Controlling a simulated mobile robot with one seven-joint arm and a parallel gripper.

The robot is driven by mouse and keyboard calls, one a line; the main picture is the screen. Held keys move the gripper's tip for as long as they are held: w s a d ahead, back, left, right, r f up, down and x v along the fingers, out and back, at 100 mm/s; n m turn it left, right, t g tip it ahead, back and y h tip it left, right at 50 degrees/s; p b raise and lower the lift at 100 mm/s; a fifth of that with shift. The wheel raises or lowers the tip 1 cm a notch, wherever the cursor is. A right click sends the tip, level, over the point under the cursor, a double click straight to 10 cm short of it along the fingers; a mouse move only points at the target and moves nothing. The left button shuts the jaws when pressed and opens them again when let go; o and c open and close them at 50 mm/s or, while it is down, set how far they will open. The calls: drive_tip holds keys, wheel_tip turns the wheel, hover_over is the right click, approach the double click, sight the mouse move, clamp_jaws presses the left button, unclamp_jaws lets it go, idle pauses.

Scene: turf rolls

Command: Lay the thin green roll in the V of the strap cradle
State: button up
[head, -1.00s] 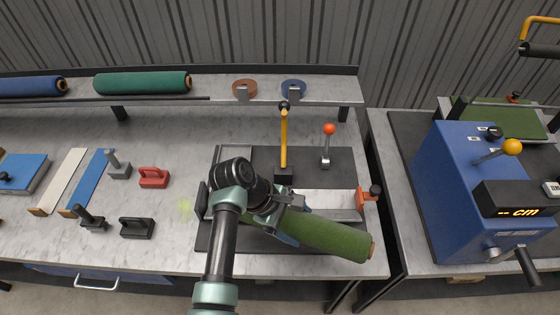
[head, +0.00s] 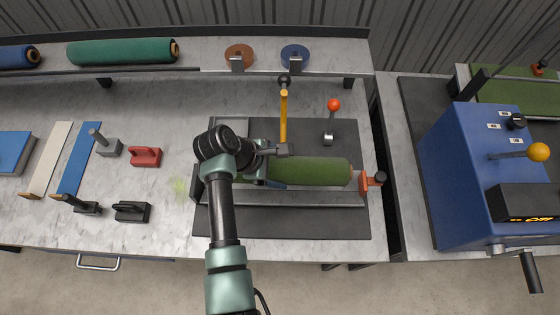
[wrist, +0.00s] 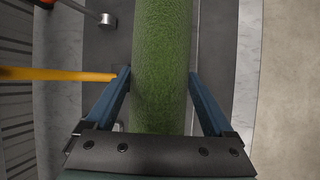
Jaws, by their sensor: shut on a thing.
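The green roll (head: 315,171), a dark grass-green cylinder with a tan core end, lies level left to right in the head view. My gripper (head: 272,168) is shut on it near its left end. In the wrist view the blue fingers (wrist: 160,85) sit on both sides of the roll (wrist: 161,45). What seems to be the cradle is the long metal trough (head: 300,198) on the dark mat. The roll appears behind and parallel to the trough's front rail, hiding part of the fixture. I cannot make out the V, or whether the roll touches it.
A yellow lever (head: 283,118) and a red-knobbed lever (head: 331,122) stand behind the roll. An orange clamp (head: 369,181) is close to its right end. A teal roll (head: 122,51) lies on the back shelf. A blue machine (head: 465,180) stands right. Small handled tools (head: 145,156) lie left.

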drive_tip(key=shift+f+b, duration=3.25)
drive_tip(key=shift+f, duration=0.55)
drive_tip(key=o, duration=1.6)
drive_tip(key=shift+c, duration=0.2)
drive_tip(key=b+v, duration=0.2)
drive_tip(key=v, duration=1.1)
drive_tip(key=shift+w, duration=0.1)
